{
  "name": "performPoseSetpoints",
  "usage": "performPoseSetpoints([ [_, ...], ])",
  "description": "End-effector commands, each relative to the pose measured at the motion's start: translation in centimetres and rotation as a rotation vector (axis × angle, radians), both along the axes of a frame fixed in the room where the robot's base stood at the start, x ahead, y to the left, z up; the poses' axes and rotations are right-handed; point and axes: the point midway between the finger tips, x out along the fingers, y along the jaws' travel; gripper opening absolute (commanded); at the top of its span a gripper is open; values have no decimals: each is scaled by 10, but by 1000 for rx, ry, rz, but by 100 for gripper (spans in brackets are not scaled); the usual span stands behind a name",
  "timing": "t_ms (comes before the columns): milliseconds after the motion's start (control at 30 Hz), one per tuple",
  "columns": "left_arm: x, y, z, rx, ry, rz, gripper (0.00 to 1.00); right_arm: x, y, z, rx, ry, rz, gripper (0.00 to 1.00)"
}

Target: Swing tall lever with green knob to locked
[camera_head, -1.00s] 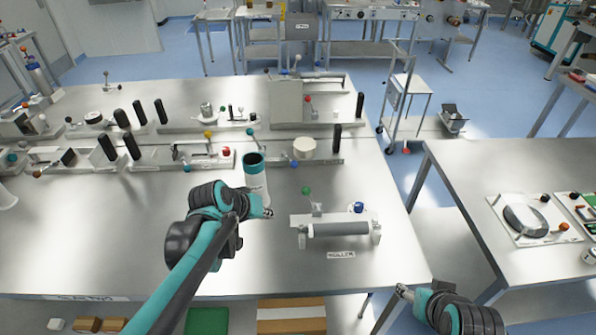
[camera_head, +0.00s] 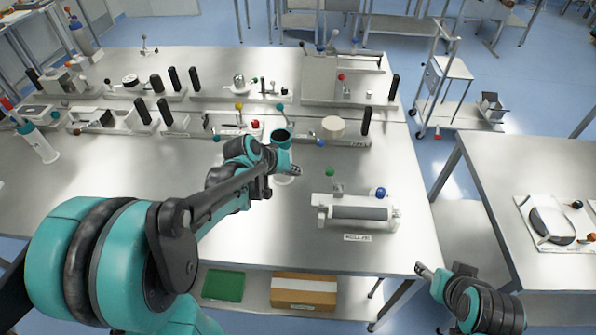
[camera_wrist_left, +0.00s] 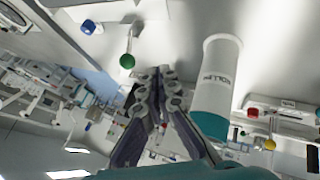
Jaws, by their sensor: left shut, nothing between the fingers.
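The lever's green knob (camera_head: 329,172) stands at the back left of a white roller unit (camera_head: 322,219) with a grey roller, on the near table. In the left wrist view the green knob (camera_wrist_left: 127,61) tops a thin metal rod, with a blue knob (camera_wrist_left: 88,27) beyond it. My left gripper (camera_head: 297,170) is shut and empty, just left of the green knob with a small gap in the head view. Its closed fingertips (camera_wrist_left: 164,70) also show beside the knob in the wrist view. My right gripper (camera_head: 421,269) is low at the table's right front corner, too small to read.
A white cylinder with a teal end (camera_head: 282,136) stands close by my left gripper and is partly hidden by it; it shows in the wrist view (camera_wrist_left: 218,75). Several other fixtures line the table's back. A blue knob (camera_head: 381,192) is on the roller unit's right. The table's front is clear.

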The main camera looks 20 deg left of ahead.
Motion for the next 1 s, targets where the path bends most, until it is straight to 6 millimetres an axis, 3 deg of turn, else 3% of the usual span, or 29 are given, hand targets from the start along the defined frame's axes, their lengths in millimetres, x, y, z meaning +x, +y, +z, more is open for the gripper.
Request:
performPoseSetpoints([
  [100, 16, -8, -24, 1, 1, -4, 0, 0, 0, -11, 0, 0, 0, 58],
  [333, 44, -20, -61, 0, 0, -2, 0, 0, 0, -24, 0, 0, 0, 58],
  [600, 57, -50, -49, 1, 0, -2, 0, 0, 0, -25, 0, 0, 0, 58],
  [1000, 59, -53, -47, 1, 0, 0, 0, 0, 0, -25, 0, 0, 0, 58],
])
